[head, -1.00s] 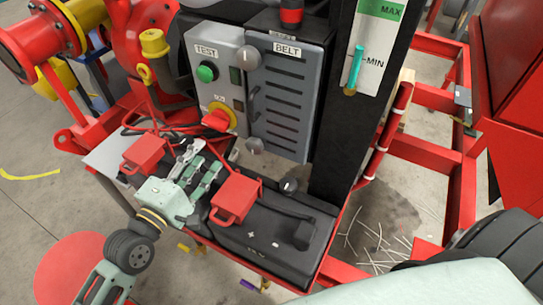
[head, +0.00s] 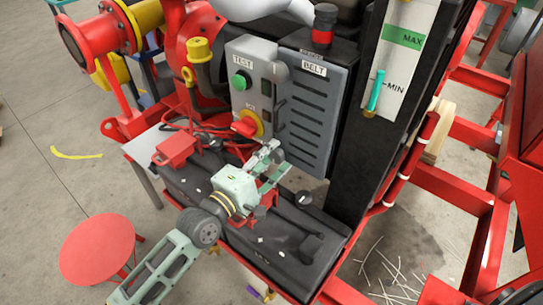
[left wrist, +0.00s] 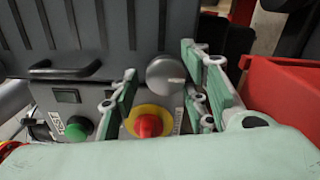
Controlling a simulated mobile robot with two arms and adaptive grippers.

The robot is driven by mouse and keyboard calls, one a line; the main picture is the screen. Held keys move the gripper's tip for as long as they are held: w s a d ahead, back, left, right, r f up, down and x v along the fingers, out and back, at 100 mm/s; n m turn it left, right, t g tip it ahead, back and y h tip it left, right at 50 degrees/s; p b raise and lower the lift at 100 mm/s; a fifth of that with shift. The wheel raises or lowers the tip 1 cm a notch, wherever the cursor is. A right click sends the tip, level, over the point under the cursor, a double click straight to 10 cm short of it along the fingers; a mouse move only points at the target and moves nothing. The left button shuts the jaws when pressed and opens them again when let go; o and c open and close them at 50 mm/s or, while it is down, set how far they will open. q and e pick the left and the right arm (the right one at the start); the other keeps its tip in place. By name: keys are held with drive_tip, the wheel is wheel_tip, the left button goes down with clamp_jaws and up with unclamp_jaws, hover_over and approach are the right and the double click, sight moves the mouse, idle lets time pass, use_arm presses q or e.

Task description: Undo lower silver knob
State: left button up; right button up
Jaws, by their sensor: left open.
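The lower silver knob (left wrist: 165,75) is a round grey knob at the edge of the vented BELT cover (head: 303,112). In the left wrist view it appears between my open left fingers, nearer the right one; I cannot tell whether the fingers reach around it. In the head view my left gripper (head: 268,163) is at the lower left corner of the cover and hides most of this knob. The upper silver knob (head: 281,70) is at the cover's top left. My right gripper is not in view.
A red rotary switch on a yellow ring (left wrist: 148,122) is close to the left fingers, with a green button (head: 241,82) above it in the head view. A black cover handle (left wrist: 65,68) is nearby. A black battery (head: 285,240) and red terminal cover (head: 175,149) lie below.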

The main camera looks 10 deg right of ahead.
use_arm(q)
drive_tip(key=shift+d, duration=0.1)
drive_tip(key=shift+c, duration=0.3)
drive_tip(key=shift+r, duration=0.1)
drive_tip(key=c, duration=0.7)
drive_tip(key=shift+c, duration=1.3)
drive_tip(key=m, duration=0.5)
drive_tip(key=shift+d+r+m, duration=0.1)
drive_tip(key=shift+r+m, duration=0.1)
drive_tip(key=shift+m, duration=0.2)
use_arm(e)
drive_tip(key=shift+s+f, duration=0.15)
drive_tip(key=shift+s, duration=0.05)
use_arm(q)
drive_tip(key=o, duration=0.9)
drive_tip(key=shift+r, duration=0.1)
drive_tip(key=shift+o, duration=0.6)
drive_tip(key=shift+s, duration=0.1)
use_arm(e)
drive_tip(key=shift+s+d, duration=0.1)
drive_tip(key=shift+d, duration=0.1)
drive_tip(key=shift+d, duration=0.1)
